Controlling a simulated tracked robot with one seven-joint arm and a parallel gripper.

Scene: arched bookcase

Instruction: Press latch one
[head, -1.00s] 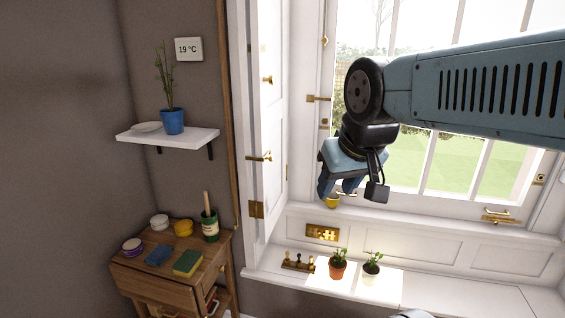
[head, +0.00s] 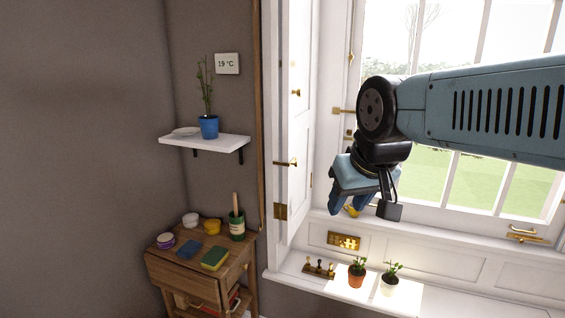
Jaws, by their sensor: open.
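My gripper (head: 347,206) has blue fingers pointing down and stands open in front of the window's lower left. No object shows held between the fingers. Several brass fittings could be latches, and I cannot tell which is latch one. One brass latch (head: 343,111) sits on the left window frame, above and left of the gripper. Another brass handle (head: 288,162) is on the white shutter. A brass handle and plate (head: 523,232) sit at the lower right of the window. A yellow or brass piece (head: 353,211) shows by the fingers, partly hidden.
The white sill holds a small brass stand (head: 318,270), a terracotta pot (head: 356,279) and a white pot (head: 388,286). A brass plate (head: 344,241) is on the panel above. A wooden side table (head: 184,267) and a white wall shelf (head: 209,143) are left. Bare wall lies far left.

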